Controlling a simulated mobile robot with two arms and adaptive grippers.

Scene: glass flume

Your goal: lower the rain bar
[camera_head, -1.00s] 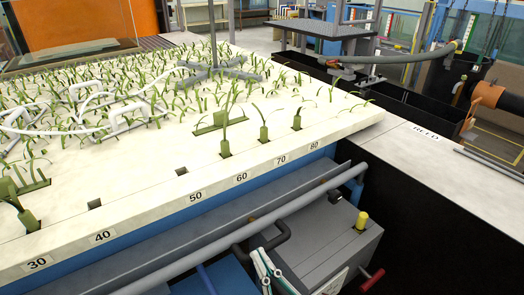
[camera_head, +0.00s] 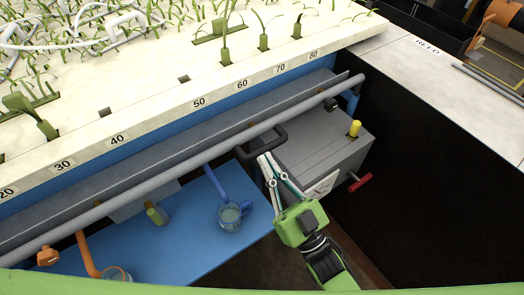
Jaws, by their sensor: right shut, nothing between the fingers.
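A long grey bar (camera_head: 190,156) runs along the front of the planted bed, from lower left to upper right; it looks like the rain bar. A black loop handle (camera_head: 262,144) sticks out from it near the middle. My right gripper (camera_head: 263,159), with a green body and pale slim fingers, comes up from below. It is shut and empty, its fingertips at the handle's lower edge. I cannot tell whether they touch it. My left gripper is not in view.
The white bed edge (camera_head: 150,125) carries number labels and plants. Below the bar are a blue surface (camera_head: 180,225) with a glass cup (camera_head: 230,216), a grey box (camera_head: 318,145) with a yellow knob (camera_head: 354,128) and a red handle (camera_head: 360,182). Dark open space lies at right.

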